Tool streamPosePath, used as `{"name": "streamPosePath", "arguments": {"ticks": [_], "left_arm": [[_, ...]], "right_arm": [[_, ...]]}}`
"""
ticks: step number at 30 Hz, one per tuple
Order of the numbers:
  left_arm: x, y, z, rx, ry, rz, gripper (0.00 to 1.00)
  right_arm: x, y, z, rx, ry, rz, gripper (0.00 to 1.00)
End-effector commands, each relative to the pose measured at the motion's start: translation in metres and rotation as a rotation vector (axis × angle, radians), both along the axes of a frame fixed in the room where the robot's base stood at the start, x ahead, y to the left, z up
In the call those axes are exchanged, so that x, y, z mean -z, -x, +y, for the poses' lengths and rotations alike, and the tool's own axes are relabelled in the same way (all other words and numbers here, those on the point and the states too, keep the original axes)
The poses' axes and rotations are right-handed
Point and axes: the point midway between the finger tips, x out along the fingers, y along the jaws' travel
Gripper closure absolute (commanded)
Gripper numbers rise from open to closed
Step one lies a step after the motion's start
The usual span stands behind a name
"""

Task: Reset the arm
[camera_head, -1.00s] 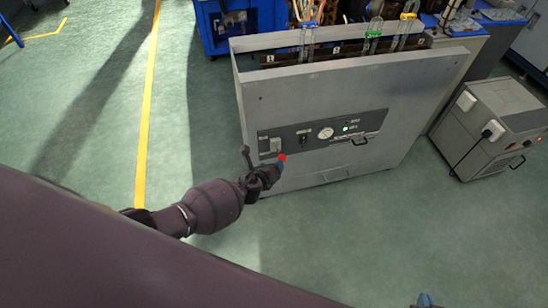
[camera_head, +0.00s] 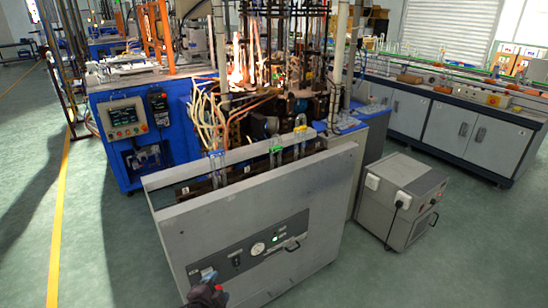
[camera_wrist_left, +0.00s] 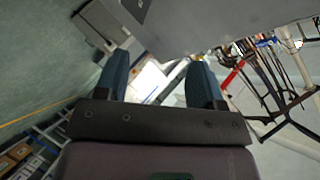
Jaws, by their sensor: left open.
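My left gripper (camera_head: 209,278) is at the lower middle of the head view, in front of the left end of the dark control panel on the grey cabinet (camera_head: 245,210). In the left wrist view its two blue fingers (camera_wrist_left: 158,80) stand apart with nothing between them. The panel (camera_head: 250,250) has a round gauge, a lit green lamp and a handle. A small red spot shows beside the gripper. I cannot tell whether the gripper touches the panel. My right gripper is not in view.
A blue machine (camera_head: 185,120) with hoses and rods stands behind the cabinet. A grey box on the floor (camera_head: 402,200) stands to the right. Grey cupboards (camera_head: 455,125) line the back right. The green floor at the left, with a yellow line (camera_head: 62,210), is clear.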

Motion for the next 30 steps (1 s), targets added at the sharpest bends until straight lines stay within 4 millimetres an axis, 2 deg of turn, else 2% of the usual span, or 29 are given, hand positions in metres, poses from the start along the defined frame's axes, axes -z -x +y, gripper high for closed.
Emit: {"name": "streamPosePath", "arguments": {"ticks": [1, 3, 6, 12, 17, 22, 25, 30], "left_arm": [[-0.006, 0.017, 0.003, -0.055, 0.132, 0.023, 0.38], [-0.015, 0.038, 0.011, -0.133, 0.309, 0.054, 0.38], [-0.025, 0.069, 0.025, -0.229, 0.517, 0.089, 0.38], [-0.038, 0.135, 0.061, -0.393, 0.780, 0.134, 0.38], [-0.035, 0.192, 0.092, -0.504, 0.847, 0.160, 0.38], [-0.011, 0.245, 0.113, -0.602, 0.828, 0.214, 0.38], [-0.001, 0.265, 0.115, -0.629, 0.819, 0.243, 0.38], [0.004, 0.275, 0.117, -0.642, 0.813, 0.258, 0.38]], "right_arm": [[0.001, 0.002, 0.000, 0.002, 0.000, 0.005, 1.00], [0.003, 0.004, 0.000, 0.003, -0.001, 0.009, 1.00], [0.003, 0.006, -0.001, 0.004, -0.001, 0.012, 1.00], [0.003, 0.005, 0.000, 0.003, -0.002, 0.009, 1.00], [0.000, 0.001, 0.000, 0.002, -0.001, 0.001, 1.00], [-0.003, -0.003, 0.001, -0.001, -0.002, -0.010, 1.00], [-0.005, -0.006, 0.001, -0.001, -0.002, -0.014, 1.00], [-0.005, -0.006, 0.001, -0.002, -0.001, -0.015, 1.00]]}}
